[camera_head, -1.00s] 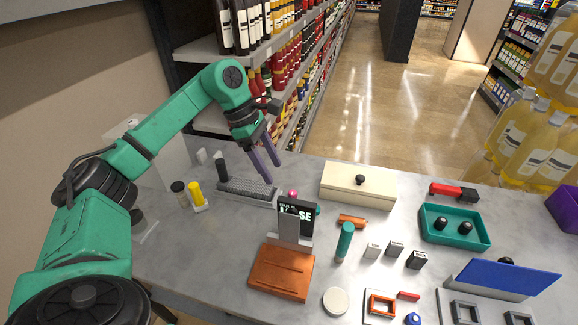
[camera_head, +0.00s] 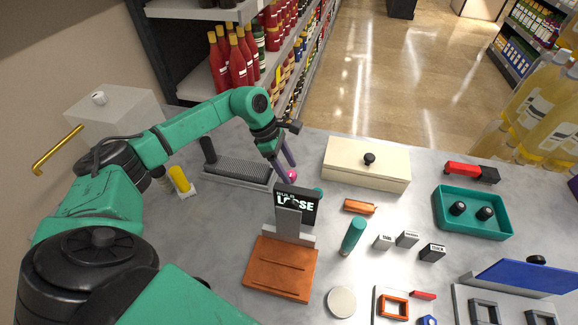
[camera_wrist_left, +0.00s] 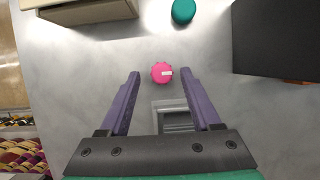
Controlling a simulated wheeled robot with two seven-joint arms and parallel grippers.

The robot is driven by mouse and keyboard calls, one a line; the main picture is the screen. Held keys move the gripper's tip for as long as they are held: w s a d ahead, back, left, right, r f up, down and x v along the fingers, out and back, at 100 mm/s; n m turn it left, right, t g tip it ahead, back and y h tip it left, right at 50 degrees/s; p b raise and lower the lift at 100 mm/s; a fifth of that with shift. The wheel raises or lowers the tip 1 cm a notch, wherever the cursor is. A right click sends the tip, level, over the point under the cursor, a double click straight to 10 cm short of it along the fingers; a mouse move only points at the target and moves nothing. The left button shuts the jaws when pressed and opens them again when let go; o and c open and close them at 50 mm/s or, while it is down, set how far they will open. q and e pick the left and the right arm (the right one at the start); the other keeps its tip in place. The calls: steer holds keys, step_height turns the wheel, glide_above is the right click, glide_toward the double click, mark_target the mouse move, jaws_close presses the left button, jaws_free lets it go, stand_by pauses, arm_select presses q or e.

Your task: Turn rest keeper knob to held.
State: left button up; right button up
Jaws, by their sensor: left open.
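A small pink knob (camera_head: 293,175) stands behind the black sign; it also shows in the left wrist view (camera_wrist_left: 161,72), with a small white mark at its right. I take it to be the rest keeper knob. The black sign (camera_head: 311,204) reads "LOOSE" under a smaller line. My left gripper (camera_head: 286,172) points down at the knob with its purple fingers apart. In the left wrist view the knob lies between the fingertips, with a gap on both sides. I cannot tell how far the tips are above it. My right gripper is not in view.
An orange slotted block (camera_head: 281,268) stands before the sign, with a teal cylinder (camera_head: 353,236) to its right. A cream box (camera_head: 366,166) is behind right, and a grey ribbed rest (camera_head: 238,172) is left of the knob. A teal tray (camera_head: 473,224) sits farther right.

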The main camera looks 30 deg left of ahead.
arm_select(q)
steer(key=shift+s+d+f, duration=0.1)
steer(key=shift+d+f, duration=0.25)
steer(key=shift+f, duration=0.15)
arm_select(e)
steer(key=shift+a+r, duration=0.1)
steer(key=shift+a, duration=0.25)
arm_select(q)
jaws_close()
